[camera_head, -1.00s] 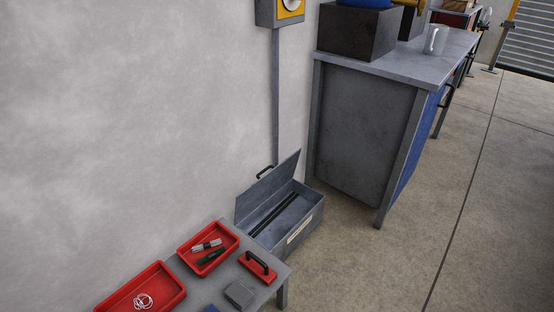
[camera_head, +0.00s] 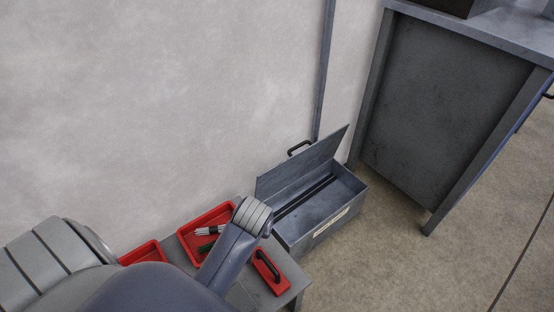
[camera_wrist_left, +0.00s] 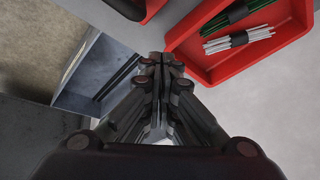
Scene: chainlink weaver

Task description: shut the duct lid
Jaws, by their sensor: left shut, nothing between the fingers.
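The duct lid (camera_head: 305,165) is a flat grey metal panel, standing open and tilted up along the wall side of the duct box (camera_head: 335,222). A black handle (camera_head: 299,148) sticks out from the lid's back. The open box shows dark strips inside and a pale label on its front; part of it also shows in the wrist view (camera_wrist_left: 78,98). My left arm reaches over the table, but its gripper is hidden in the head view. In the wrist view my left gripper (camera_wrist_left: 160,62) is shut and empty, near the red tray and the box. My right gripper is out of view.
Another red tray (camera_head: 140,254) is partly covered by my arm. A workbench (camera_head: 440,105) stands right of the box. The floor in front is clear.

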